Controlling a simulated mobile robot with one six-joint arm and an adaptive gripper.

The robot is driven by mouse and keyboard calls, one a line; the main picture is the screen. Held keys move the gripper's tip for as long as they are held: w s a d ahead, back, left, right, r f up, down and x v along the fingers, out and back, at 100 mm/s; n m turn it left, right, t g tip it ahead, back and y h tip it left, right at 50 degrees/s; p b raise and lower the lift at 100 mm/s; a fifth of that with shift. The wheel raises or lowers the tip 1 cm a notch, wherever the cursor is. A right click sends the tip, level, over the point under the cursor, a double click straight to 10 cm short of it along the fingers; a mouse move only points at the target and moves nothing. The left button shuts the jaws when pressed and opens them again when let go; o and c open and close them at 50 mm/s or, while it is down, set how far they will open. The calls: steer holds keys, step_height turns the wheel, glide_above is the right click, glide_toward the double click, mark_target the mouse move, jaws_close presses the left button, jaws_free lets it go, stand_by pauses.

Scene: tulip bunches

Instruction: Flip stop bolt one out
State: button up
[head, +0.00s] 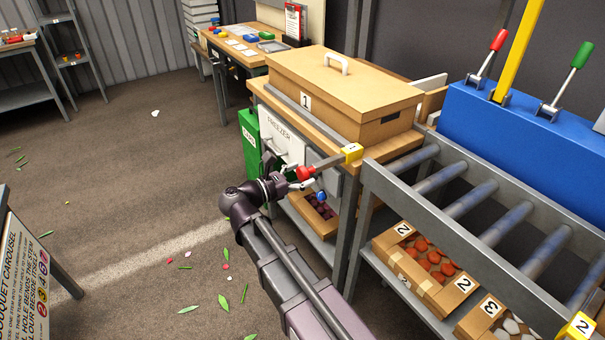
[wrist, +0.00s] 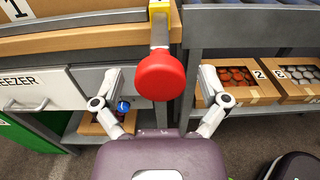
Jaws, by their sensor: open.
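Stop bolt one has a red round knob (head: 304,173) on a grey shaft, which leads to a yellow block (head: 352,152) on the corner of the wooden bench beside the roller rack. In the wrist view the red knob (wrist: 160,76) is large and central, below the yellow block (wrist: 160,9). My gripper (head: 291,176) is open at the knob. In the wrist view its two fingers (wrist: 160,90) stand apart on either side of the knob, with visible gaps and no clear contact.
A lidded wooden box (head: 340,95) marked 1 stands on the bench, above a freezer drawer (head: 276,138). A roller rack (head: 440,215) with crates below (head: 425,265) is at right. A second yellow block (head: 578,327) marked 2 is at lower right. Floor at left is mostly open.

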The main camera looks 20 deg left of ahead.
jaws_close()
stand_by(0.4)
